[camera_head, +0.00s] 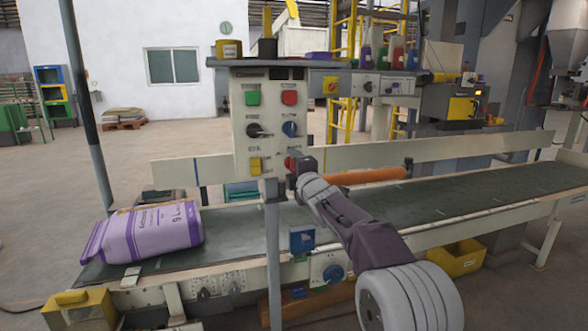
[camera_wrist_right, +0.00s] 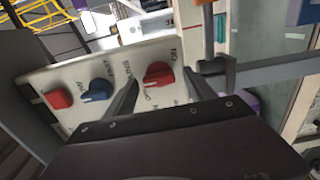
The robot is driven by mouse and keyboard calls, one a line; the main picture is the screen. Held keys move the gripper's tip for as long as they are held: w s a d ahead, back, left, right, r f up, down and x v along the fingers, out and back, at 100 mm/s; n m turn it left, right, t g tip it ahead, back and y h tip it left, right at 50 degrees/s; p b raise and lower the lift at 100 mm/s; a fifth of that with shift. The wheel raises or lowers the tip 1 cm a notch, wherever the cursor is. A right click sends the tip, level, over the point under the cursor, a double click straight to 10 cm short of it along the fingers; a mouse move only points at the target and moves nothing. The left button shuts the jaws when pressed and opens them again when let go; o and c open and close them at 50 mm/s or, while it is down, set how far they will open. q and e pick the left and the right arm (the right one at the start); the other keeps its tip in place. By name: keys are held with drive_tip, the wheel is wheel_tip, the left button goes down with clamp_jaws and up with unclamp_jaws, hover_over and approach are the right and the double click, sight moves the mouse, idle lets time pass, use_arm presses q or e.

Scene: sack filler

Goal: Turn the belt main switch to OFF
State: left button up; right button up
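A pale control panel (camera_head: 262,120) stands on a post beside the conveyor. Its right column has a red button (camera_head: 289,97), a blue knob (camera_head: 290,130) and, at the bottom, a red rotary switch (camera_head: 289,163). In the right wrist view the red switch (camera_wrist_right: 158,75) lies between the fingertips of my right gripper (camera_wrist_right: 161,82), with a small gap on each side. The gripper (camera_head: 298,168) is open at the panel's lower right corner and partly covers the switch in the head view. Lettering surrounds the switch; its exact setting is unclear. My left gripper is out of view.
A purple and white sack (camera_head: 150,232) lies on the conveyor belt (camera_head: 440,206) at left. Another blue knob (camera_head: 333,273) sits on the conveyor's side. An orange roller (camera_head: 365,176) lies behind my right arm.

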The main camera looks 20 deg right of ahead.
drive_tip(key=s+b, duration=0.1)
drive_tip(key=s, duration=0.8)
drive_tip(key=shift+d, duration=0.15)
